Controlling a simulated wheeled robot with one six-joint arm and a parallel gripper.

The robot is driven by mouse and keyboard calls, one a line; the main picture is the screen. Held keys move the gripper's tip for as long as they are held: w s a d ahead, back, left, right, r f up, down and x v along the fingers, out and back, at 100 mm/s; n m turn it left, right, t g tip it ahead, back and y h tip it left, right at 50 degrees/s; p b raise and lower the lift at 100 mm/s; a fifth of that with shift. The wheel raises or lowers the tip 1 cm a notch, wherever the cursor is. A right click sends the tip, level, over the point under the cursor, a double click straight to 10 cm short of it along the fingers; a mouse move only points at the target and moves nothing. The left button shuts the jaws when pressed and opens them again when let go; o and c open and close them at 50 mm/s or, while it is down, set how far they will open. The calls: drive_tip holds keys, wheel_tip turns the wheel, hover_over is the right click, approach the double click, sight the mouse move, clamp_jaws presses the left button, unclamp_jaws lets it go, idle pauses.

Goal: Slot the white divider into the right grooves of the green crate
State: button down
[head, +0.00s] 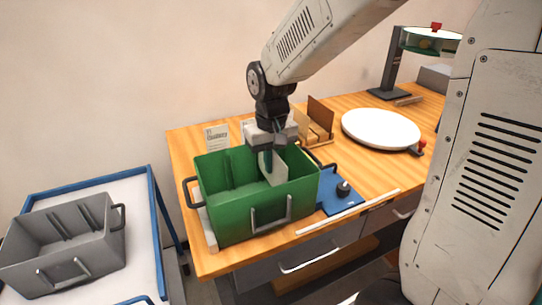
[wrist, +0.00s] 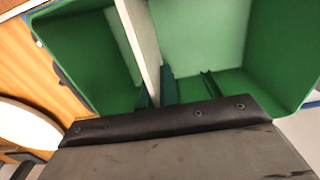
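The green crate (head: 221,215) stands open on the wooden bench; its rim and floor also fill much of the wrist view (wrist: 95,75). The white divider (head: 278,171) is upright inside the right half of the crate, its top near rim height. My gripper (head: 268,160) reaches down into the crate from above. In the wrist view its dark fingers (wrist: 157,92) lie on both sides of the divider (wrist: 146,40), closed on it. One pair of ribs shows at the crate's left; another groove shows in the wrist view. Whether the divider's edges sit in the right grooves is hidden.
A grey crate (head: 62,251) stands on a blue-framed cart at left. A card (head: 217,137), a wooden rack (head: 318,130), a white round plate (head: 381,129) and a blue pad with a black knob (head: 340,199) surround the green crate. The crate's walls closely border my gripper.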

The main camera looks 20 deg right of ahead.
sight(271, 178)
drive_tip(key=shift+f, duration=2.6)
drive_tip(key=c, duration=1.6)
unclamp_jaws()
drive_tip(key=shift+o, duration=0.2)
drive_tip(key=shift+r, duration=4.5)
